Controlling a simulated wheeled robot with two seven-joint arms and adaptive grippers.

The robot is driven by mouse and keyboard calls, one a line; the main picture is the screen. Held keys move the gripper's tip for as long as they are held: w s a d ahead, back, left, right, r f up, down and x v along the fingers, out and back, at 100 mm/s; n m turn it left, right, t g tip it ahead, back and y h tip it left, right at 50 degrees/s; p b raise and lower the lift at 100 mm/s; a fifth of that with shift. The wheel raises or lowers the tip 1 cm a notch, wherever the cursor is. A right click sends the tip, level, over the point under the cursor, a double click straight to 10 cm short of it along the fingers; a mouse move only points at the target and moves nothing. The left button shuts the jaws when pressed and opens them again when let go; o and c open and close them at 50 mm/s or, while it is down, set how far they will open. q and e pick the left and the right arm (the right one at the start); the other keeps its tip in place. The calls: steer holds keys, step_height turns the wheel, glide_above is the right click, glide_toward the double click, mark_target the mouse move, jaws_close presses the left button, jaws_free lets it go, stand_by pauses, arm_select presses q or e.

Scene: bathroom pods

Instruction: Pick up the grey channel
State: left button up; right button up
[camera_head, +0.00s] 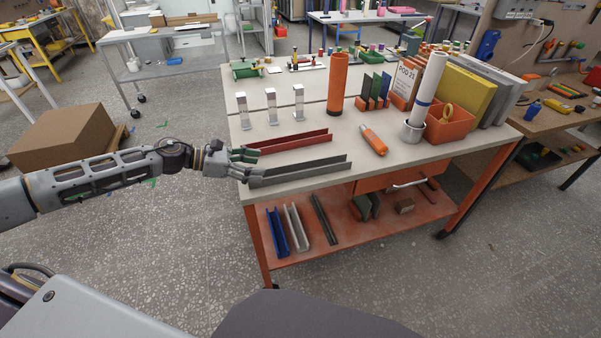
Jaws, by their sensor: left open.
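A grey channel (305,171) lies on the table top near its front left edge, long side running left to right. A dark red channel (295,141) lies just behind it, roughly parallel. My left gripper (251,164) is open at the left ends of the two channels, its fingers close to the grey channel's left end. I cannot tell whether the fingers touch it. My right gripper is not in view.
The table (395,160) also bears an orange tube (337,84), an orange cylinder (373,139), silver brackets (271,105) and an orange bin (449,124). Blue (277,232) and pale (296,228) channels lie on the lower shelf. A cardboard box (66,138) stands left.

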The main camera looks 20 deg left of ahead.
mark_target(276, 168)
arm_select(q)
steer(key=shift+x, duration=2)
steer(key=shift+p+x, duration=0.35)
steer(key=shift+x, duration=0.75)
steer(key=shift+w+d, duration=0.25)
steer(key=shift+d, duration=0.1)
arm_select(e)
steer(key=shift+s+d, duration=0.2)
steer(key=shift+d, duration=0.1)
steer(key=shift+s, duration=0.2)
